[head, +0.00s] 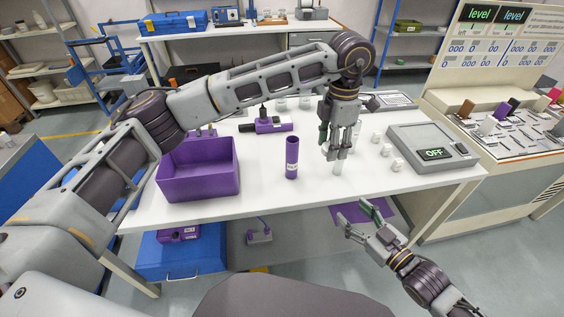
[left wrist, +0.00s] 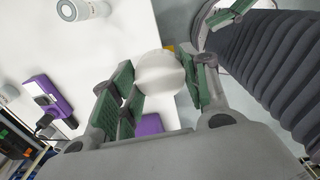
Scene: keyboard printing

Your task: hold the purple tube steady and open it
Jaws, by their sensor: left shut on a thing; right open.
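The purple tube (head: 291,157) stands upright on the white table, with a pale label on its side, apart from both grippers. My left gripper (head: 338,152) points down to the right of the tube. It is shut on a whitish cylinder (head: 338,167), whose rounded white top (left wrist: 160,72) sits between the green finger pads in the left wrist view. I cannot tell whether that cylinder touches the table. My right gripper (head: 360,215) is open and empty, low in front of the table's front edge.
A purple bin (head: 198,172) stands on the table's left. A purple device (head: 265,125) lies behind the tube. Small white jars (head: 397,165) and a grey instrument reading OFF (head: 432,152) are on the right. The table front around the tube is clear.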

